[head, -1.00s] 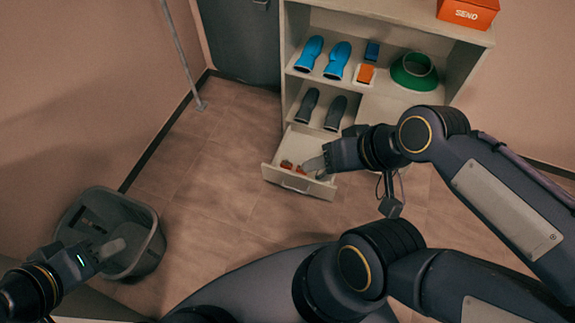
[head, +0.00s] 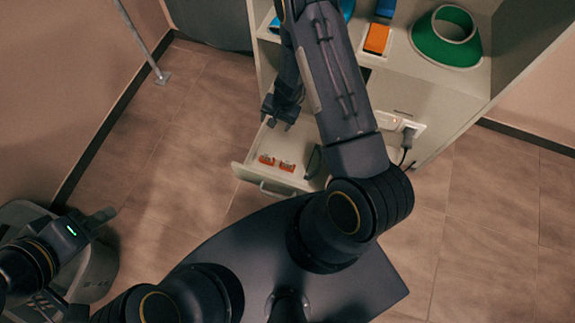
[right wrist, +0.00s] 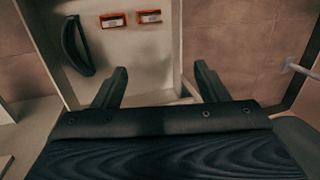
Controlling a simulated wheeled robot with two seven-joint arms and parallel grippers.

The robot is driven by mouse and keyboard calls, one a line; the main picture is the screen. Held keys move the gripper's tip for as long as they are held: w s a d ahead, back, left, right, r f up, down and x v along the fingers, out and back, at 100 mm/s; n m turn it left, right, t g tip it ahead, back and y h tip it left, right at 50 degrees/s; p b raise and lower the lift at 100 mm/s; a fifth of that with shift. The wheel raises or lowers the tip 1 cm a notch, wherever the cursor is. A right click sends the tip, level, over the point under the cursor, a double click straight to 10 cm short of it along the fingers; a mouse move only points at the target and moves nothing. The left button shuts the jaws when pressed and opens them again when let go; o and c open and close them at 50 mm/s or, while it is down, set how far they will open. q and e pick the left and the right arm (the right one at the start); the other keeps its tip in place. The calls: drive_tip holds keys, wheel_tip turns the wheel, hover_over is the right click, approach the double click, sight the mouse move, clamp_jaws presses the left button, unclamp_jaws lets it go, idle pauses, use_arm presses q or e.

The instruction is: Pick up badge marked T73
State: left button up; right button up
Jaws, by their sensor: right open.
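Two small orange-red badges with pale labels lie in an open drawer (head: 243,170), one on the left (head: 266,159) and one on the right (head: 287,166). They also show in the right wrist view, at the top, as one badge (right wrist: 113,20) and another badge (right wrist: 149,16). Their markings are too small to read, so I cannot tell which is T73. My right gripper (head: 281,119) is above the drawer's far left part, apart from the badges. In the right wrist view its jaws (right wrist: 160,86) are open and empty. My left gripper (head: 98,217) is at the far left, away from the drawer.
A dark curved object (right wrist: 75,46) lies in the drawer beside the badges. A grey bin (head: 100,268) stands under my left gripper. A pole (head: 142,42) stands at the left wall.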

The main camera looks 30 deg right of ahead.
drive_tip(key=g+h+b, duration=0.2)
drive_tip(key=b, duration=0.1)
hover_over(287, 162)
drive_tip(key=d, duration=0.1)
wheel_tip(287, 162, down, 17)
drive_tip(key=shift+s+f, duration=0.1)
drive_tip(key=f+b, duration=0.1)
drive_tip(key=f, duration=0.1)
drive_tip(key=f+b, duration=0.1)
drive_tip(key=f, duration=0.1)
drive_tip(key=f+b, duration=0.1)
drive_tip(key=f, duration=0.1)
drive_tip(key=shift+a+f, duration=0.35)
drive_tip(key=shift+a, duration=0.05)
use_arm(q)
wheel_tip(287, 162, down, 7)
drive_tip(key=shift+f, duration=0.2)
drive_tip(key=shift+s, duration=0.1)
use_arm(e)
drive_tip(key=c, duration=1.1)
drive_tip(key=shift+o, duration=0.2)
drive_tip(key=shift+r, duration=0.1)
